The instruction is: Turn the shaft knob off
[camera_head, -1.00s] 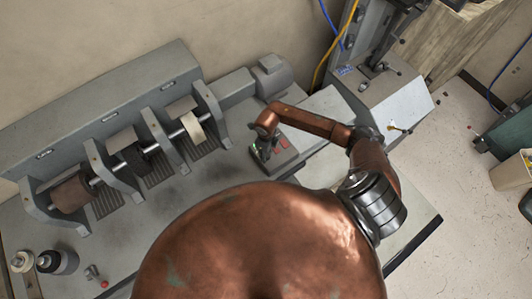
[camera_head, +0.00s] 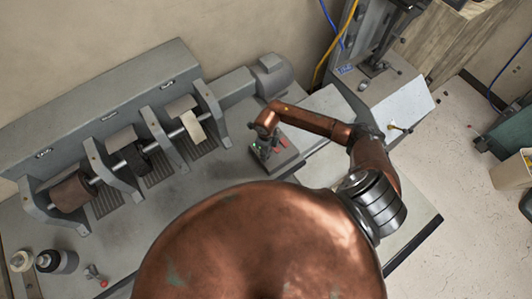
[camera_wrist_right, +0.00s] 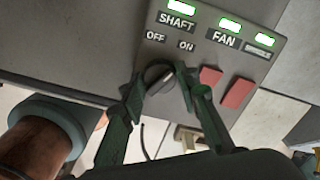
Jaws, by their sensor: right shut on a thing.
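The shaft knob (camera_wrist_right: 158,77) is a round dark knob below the SHAFT label, under the OFF and ON marks. Its pale ridge tilts up to the right, toward ON. The lamp above SHAFT (camera_wrist_right: 181,8) glows green. My right gripper (camera_wrist_right: 159,92) is shut on the knob, with one dark green finger on each side. In the head view, my right gripper (camera_head: 263,147) is at the control box (camera_head: 288,160), where it hides the knob. My left gripper is not in view.
Two red switches (camera_wrist_right: 236,93) sit right of the knob, close to the right finger. The FAN lamp (camera_wrist_right: 229,24) is also green. The machine's roller shaft (camera_head: 107,178) runs to the left. A dark bottle (camera_head: 60,261) stands at the lower left.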

